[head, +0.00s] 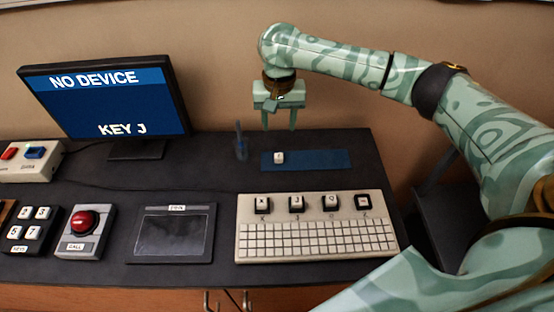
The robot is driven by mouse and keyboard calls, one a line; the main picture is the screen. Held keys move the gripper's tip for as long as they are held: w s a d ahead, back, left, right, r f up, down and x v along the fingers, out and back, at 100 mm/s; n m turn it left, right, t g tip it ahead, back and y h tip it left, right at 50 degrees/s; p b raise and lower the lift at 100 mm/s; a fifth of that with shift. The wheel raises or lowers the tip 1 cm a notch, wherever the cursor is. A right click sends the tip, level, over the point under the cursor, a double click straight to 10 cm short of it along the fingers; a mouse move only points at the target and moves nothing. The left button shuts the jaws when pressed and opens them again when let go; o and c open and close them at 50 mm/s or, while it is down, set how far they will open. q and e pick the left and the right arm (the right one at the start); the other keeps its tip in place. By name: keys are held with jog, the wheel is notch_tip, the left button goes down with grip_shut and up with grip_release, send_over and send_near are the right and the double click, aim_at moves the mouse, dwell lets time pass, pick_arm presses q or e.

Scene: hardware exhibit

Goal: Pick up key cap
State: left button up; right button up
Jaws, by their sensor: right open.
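A small white key cap (279,157) sits on the left part of a blue mat (325,160) on the dark table. Its letter is too small to read. My right gripper (279,126) points down above the key cap, with its two fingers apart and nothing between them. A gap shows between the fingertips and the cap. My left gripper is out of view. A beige keyboard (244,228) in front of the mat carries large raised keys along its top row; the rightmost (363,203) looks darker than the others.
A monitor (110,105) at the back left reads "NO DEVICE" and "KEY J". A blue upright tool (241,148) stands left of the mat. A dark tray (173,234), a red call button (83,220) and a keypad (29,229) lie along the front left.

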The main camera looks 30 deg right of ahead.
jog(key=b, duration=0.2)
send_over(279, 154)
jog(key=f, duration=0.5)
jog(key=shift+w+d+f, duration=0.1)
jog(key=shift+w+f, duration=0.2)
jog(key=shift+f, duration=0.1)
jog(key=shift+f+b, duration=0.25)
jog(key=shift+b, duration=0.1)
jog(key=f+b, duration=0.4)
jog(key=f, duration=0.1)
jog(key=shift+s, duration=0.2)
jog(key=shift+r, duration=0.2)
jog(key=shift+c, duration=0.4)
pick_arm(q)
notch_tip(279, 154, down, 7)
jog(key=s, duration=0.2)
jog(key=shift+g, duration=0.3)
pick_arm(e)
jog(key=shift+s, duration=0.1)
grip_shut()
